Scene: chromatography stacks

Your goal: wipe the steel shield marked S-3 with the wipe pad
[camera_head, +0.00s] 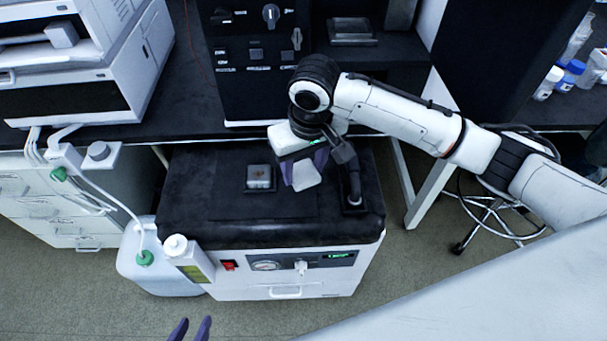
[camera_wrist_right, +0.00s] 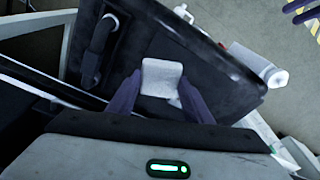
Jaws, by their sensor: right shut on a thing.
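A small square metal piece (camera_head: 259,177) with a brownish spot on top sits on the black top of the low white unit; I cannot read any S-3 mark on it. My right gripper (camera_head: 301,168) is shut on the white wipe pad (camera_head: 306,177), above the black top and to the right of the metal piece. The pad also shows between the purple fingers in the right wrist view (camera_wrist_right: 162,77). My left gripper (camera_head: 190,330) shows only its purple fingertips, apart and empty, at the bottom edge. It also shows at the top right of the right wrist view (camera_wrist_right: 300,10).
A white jug (camera_head: 150,270) with tubing stands at left. Another metal-framed piece (camera_head: 352,31) lies on the bench behind. A stool (camera_head: 495,215) stands at right.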

